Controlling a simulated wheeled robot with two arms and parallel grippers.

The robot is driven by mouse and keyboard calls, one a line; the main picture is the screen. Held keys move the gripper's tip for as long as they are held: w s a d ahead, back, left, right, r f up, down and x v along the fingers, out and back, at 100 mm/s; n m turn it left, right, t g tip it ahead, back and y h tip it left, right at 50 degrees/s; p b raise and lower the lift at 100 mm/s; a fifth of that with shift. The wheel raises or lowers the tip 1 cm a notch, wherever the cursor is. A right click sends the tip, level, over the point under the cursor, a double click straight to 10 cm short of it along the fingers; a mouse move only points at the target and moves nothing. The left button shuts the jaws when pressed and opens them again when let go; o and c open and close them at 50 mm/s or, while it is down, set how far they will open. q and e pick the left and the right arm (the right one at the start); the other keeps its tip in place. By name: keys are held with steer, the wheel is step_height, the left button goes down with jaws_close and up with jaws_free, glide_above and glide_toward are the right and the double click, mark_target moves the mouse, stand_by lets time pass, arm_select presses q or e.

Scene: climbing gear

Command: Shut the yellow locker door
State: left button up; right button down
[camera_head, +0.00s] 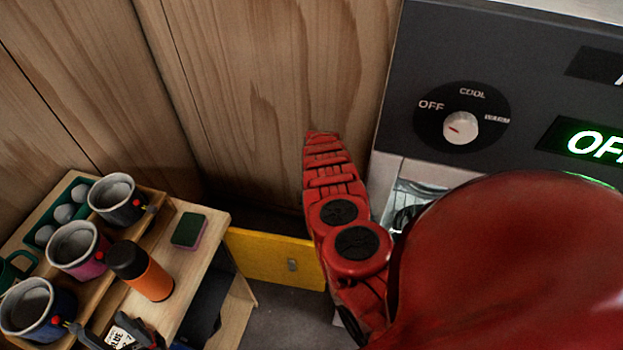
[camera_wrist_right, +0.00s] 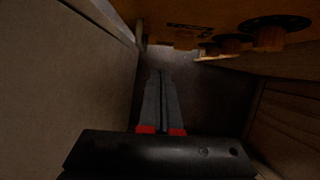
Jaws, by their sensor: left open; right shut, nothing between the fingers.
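The yellow locker door (camera_head: 262,257) is an upright panel with a small grey latch (camera_head: 292,265). It stands out to the right from behind the wooden shelf unit, and its right end is hidden by my red gripper. My right gripper (camera_wrist_right: 162,76) is shut and empty in the right wrist view, in a dark narrow space.
The wooden shelf unit (camera_head: 187,262) holds several mugs, an orange bottle (camera_head: 148,280) and a green-topped sponge (camera_head: 189,230). A dark appliance panel with a dial (camera_head: 460,127) stands at right. Wooden wall boards (camera_head: 270,90) are behind. In the wrist view, a brownish panel (camera_wrist_right: 210,14) hangs above.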

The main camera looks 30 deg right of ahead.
steer(key=s+a+f+p, duration=0.3)
steer(key=s+a+f, duration=0.1)
steer(key=f, duration=0.2)
steer(key=shift+s+a, duration=0.2)
steer(key=shift+a, duration=0.05)
stand_by(0.3)
